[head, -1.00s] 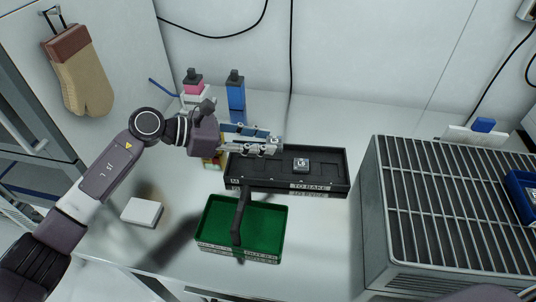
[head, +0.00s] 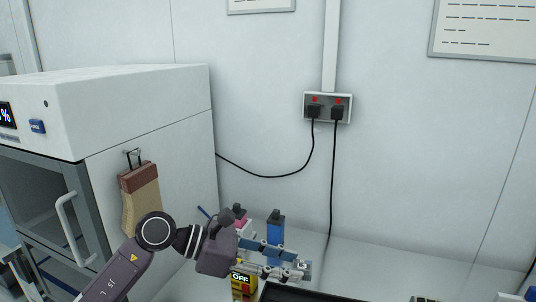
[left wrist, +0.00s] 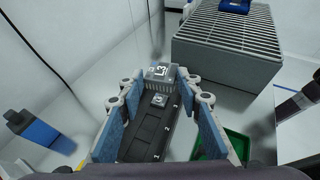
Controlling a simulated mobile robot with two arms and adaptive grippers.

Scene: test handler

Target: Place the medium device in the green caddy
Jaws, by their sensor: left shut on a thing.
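My left gripper (head: 298,268) is shut on a small grey device (left wrist: 158,72) with a white label, held between the fingertips in the left wrist view. I cannot tell its size class. The black tray (left wrist: 148,142) lies below it, with another small device (left wrist: 158,100) in it. The tray's far edge also shows at the bottom of the head view (head: 300,292). The green caddy (left wrist: 238,144) shows partly in the left wrist view, right of the tray and partly behind a finger; it is outside the head view.
A blue bottle (head: 275,232) and a pink bottle (head: 241,224) stand behind my left gripper. A yellow box marked OFF (head: 242,284) is below it. A large grilled metal unit (left wrist: 228,50) stands beyond the tray. A white oven (head: 120,110) is at the left.

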